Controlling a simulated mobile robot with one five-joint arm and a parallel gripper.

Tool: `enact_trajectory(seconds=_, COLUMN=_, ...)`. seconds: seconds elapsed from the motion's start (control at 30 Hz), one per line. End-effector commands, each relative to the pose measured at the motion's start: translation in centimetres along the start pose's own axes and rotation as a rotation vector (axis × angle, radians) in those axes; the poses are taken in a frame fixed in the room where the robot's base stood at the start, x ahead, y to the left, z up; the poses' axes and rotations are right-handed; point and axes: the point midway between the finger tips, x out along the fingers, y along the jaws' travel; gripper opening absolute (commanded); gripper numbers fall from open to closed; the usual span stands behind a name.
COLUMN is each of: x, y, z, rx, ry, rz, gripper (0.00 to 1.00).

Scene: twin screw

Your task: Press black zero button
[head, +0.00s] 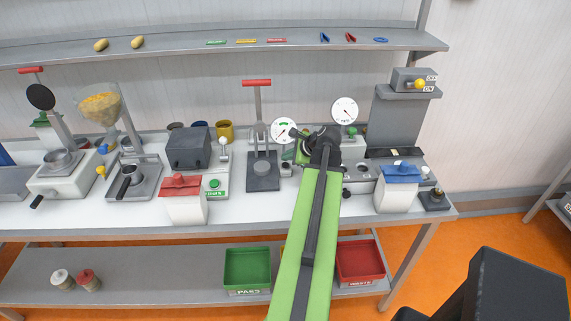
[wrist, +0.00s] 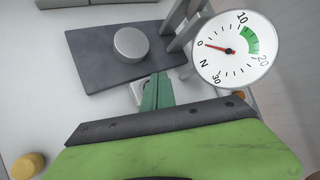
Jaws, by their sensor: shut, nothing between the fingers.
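A small dark round button (head: 286,167), which looks like the black zero button, sits on a small light block just right of the press base. In the wrist view a corner of a pale block (wrist: 136,93) shows beside my fingertips; no black button top can be made out there, and my fingers may hide it. My gripper (wrist: 158,80) has its green fingers together and empty, pointing at the gap between the press base and the dial. In the head view my gripper (head: 289,155) is small and partly hidden by my wrist. I cannot tell whether it touches the block.
A force dial (wrist: 232,50), needle near 0, stands close on the right. A red-lidded white box (head: 184,205) is at the bench's front left.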

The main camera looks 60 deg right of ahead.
Motion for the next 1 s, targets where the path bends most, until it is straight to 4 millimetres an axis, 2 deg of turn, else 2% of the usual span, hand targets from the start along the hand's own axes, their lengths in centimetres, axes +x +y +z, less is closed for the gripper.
enact_trajectory(seconds=0.57, x=-3.5, y=-2.6, z=2.6, rx=0.000, ry=0.000, rz=0.000, gripper=0.00)
enact_trajectory(seconds=1.0, x=-3.5, y=-2.5, z=2.6, rx=0.000, ry=0.000, rz=0.000, gripper=0.00)
